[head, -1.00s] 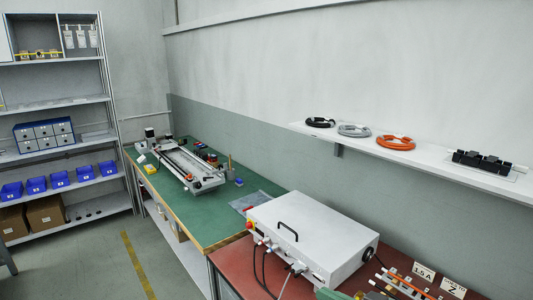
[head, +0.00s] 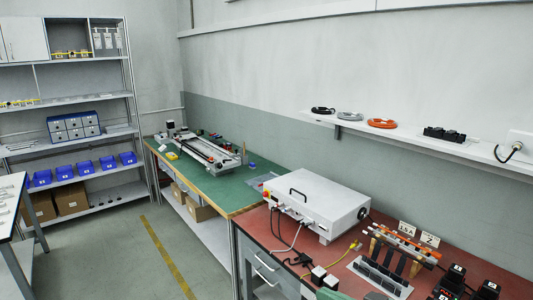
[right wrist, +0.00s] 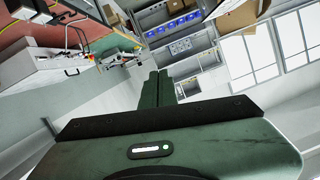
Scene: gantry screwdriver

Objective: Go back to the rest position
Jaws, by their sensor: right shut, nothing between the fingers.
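My right gripper (right wrist: 158,76) shows in the right wrist view as a dark green body with two narrow fingers side by side. The fingers are closed together with nothing between them, pointing out into the room over open floor. In the head view only a small green piece, which seems to be part of it, shows at the bottom edge. The gantry device (head: 203,150) stands on the green-topped bench (head: 225,188), well apart from the gripper. My left gripper is not in view.
A white box (head: 318,200) with cables stands on the red-topped bench (head: 258,222), near dark blocks. A wall shelf (head: 465,152) holds cable coils. A rack (head: 100,95) with blue bins stands at the back left. The floor (head: 125,260) between is clear.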

